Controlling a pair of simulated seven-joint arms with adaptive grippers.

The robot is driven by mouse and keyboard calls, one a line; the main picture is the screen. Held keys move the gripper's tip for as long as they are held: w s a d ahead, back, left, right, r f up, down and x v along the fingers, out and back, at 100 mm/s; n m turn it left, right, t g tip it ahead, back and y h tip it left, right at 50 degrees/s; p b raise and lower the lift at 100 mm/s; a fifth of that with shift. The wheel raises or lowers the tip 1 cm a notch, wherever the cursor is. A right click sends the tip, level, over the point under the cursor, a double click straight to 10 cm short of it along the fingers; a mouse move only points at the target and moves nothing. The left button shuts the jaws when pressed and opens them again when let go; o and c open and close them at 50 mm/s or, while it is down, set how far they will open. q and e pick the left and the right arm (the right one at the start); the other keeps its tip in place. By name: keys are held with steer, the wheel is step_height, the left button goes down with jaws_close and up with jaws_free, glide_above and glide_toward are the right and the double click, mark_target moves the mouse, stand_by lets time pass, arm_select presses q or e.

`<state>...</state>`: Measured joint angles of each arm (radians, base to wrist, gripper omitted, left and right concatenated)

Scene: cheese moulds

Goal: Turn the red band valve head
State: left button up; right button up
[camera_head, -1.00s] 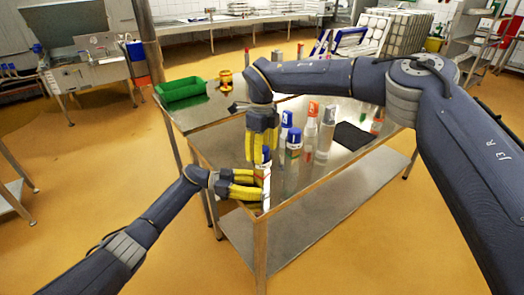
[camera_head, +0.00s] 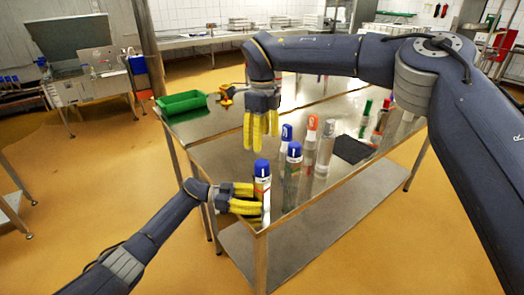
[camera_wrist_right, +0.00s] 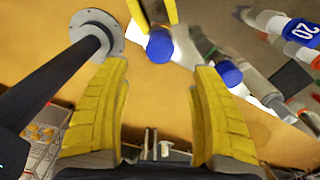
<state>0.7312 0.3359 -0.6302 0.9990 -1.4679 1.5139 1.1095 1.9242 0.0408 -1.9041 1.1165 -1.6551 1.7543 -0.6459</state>
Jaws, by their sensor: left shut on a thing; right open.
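My left gripper (camera_head: 258,198) is shut on a slim bottle with a blue valve head (camera_head: 262,168). It holds the bottle upright at the table's near corner. The blue head also shows in the right wrist view (camera_wrist_right: 159,46), beside a yellow finger of my left gripper. My right gripper (camera_head: 260,146) is open and empty, fingers pointing down, above and apart from the held bottle. In the right wrist view its fingers (camera_wrist_right: 160,75) are spread wide. I cannot clearly make out a red band on the held bottle; the left fingers cover part of it.
Close right of the held bottle stand two blue-capped bottles (camera_head: 293,165) (camera_head: 286,133), an orange-capped bottle (camera_head: 311,135) and a grey one (camera_head: 327,142). A dark mat (camera_head: 352,149) lies further right. A green tray (camera_head: 181,103) and a yellow object (camera_head: 226,96) are behind left.

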arm_select(q)
steer(key=shift+f, duration=0.1)
arm_select(e)
steer(key=shift+r, duration=1.2)
arm_select(q)
steer(key=o, duration=0.9)
steer(key=shift+a, duration=0.1)
